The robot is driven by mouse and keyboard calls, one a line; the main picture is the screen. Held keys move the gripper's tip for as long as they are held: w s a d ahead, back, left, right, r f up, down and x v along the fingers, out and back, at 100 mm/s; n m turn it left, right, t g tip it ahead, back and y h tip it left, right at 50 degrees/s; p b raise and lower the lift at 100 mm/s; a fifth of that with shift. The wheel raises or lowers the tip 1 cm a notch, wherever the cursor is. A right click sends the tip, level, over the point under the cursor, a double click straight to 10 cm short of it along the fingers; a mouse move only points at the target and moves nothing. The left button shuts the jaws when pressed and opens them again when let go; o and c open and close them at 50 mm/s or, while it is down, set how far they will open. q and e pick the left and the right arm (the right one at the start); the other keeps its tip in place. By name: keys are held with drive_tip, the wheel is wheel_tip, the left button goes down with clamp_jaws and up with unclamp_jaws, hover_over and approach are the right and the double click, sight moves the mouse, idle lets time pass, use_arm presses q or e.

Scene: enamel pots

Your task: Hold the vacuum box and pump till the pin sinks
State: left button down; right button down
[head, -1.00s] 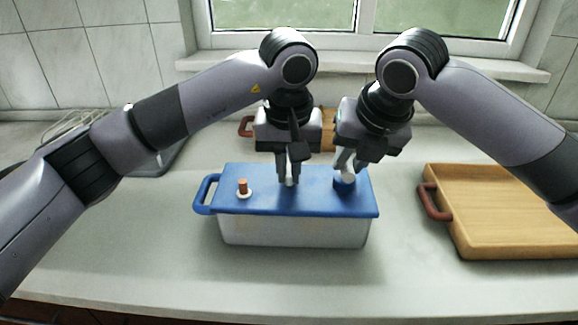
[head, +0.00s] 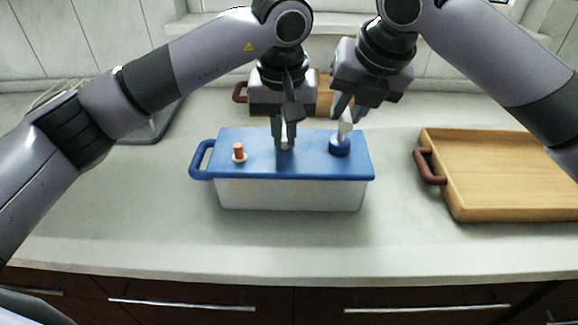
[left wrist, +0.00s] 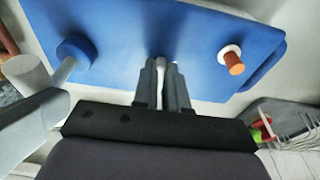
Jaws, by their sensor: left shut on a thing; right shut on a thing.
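The vacuum box (head: 290,195) stands on the counter, with a pale body and a flat blue lid (head: 310,165). A copper-coloured pin (head: 238,149) stands up from a white ring near the lid's left end; it also shows in the left wrist view (left wrist: 234,64). My left gripper (head: 284,142) is shut on a small pale knob (left wrist: 160,65) in the middle of the lid. My right gripper (head: 346,118) is shut on the white pump handle (head: 345,130), which sticks up from the blue pump base (head: 339,147) at the lid's right. The gripped handle top is partly hidden.
A wooden tray (head: 500,170) with a red-brown handle lies to the right of the box. Another wooden board (head: 325,98) lies behind the grippers. A grey rack or tray (head: 150,125) is at the back left. The counter before the box is clear.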

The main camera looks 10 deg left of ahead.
drive_tip(key=shift+r, duration=1)
drive_tip(key=shift+f, duration=0.15)
drive_tip(key=shift+f, duration=2.3)
